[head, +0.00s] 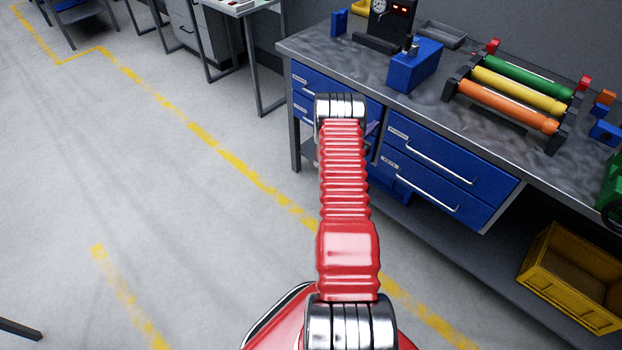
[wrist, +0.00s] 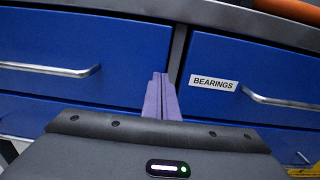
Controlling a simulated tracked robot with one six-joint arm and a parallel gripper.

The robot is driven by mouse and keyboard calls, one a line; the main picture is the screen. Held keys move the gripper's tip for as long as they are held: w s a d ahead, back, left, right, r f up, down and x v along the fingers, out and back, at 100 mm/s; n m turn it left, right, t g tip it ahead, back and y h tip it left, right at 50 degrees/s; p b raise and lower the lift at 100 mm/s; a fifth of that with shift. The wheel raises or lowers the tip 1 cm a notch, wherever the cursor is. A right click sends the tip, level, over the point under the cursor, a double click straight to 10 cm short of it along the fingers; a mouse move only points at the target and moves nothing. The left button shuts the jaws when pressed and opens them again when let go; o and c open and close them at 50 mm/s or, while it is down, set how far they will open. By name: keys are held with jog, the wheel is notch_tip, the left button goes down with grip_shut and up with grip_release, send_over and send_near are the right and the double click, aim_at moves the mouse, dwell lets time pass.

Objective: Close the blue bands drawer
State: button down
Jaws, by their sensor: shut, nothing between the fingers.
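Blue drawers with silver bar handles sit in two columns under the workbench. No label reading BANDS is legible, so I cannot tell which drawer it is. The upper right drawer (head: 430,153) reads BEARINGS in the wrist view (wrist: 212,84). Below it is a lower right drawer (head: 428,192). The upper left drawer (head: 312,81) also shows in the wrist view (wrist: 85,45). The lower left drawer (head: 303,107) is mostly hidden by my arm. My gripper (wrist: 162,97) has purple fingers shut and empty, pointing at the gap between the columns. I see no clearly pulled-out drawer.
The grey bench top (head: 425,100) carries a blue box (head: 415,66), a gauge unit (head: 392,18) and a rack of coloured rollers (head: 515,86). A yellow crate (head: 572,275) sits on the low shelf at right.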

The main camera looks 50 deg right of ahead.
jog(key=shift+s+d+r, duration=0.15)
jog(key=shift+s+d, duration=0.1)
jog(key=shift+d, duration=0.2)
jog(key=a, duration=1.5)
jog(key=shift+f, duration=0.2)
jog(key=shift+w+f, duration=0.1)
